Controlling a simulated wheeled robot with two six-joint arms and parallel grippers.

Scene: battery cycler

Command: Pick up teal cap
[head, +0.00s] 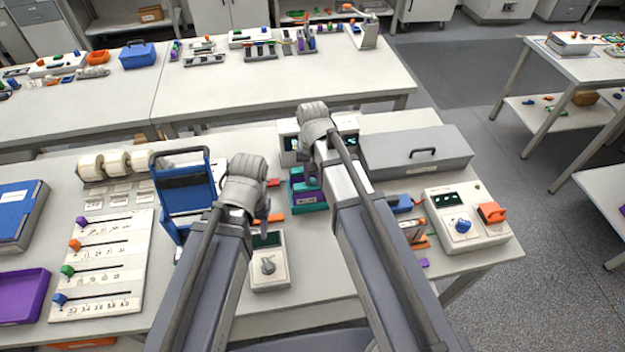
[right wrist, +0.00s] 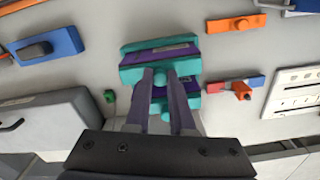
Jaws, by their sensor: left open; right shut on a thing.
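A teal and purple block shows below my right gripper in the head view (head: 308,200). In the right wrist view, a teal cap (right wrist: 133,76) with a purple band lies at the fingertips, and more teal and purple parts show behind the fingers. My right gripper (right wrist: 160,76) is shut on the teal cap, with a round teal knob between its fingers. Whether the cap is clear of the parts below it I cannot tell. My left gripper (head: 262,212) is open and empty, above the dial box (head: 270,275), apart from the cap.
A blue frame stand (head: 185,205) rises left of my left gripper. A grey lidded case (head: 415,150) lies behind right, and a white box with a blue knob (head: 465,220) sits at the right. A slider board (head: 103,255) and purple tray (head: 22,297) are at left.

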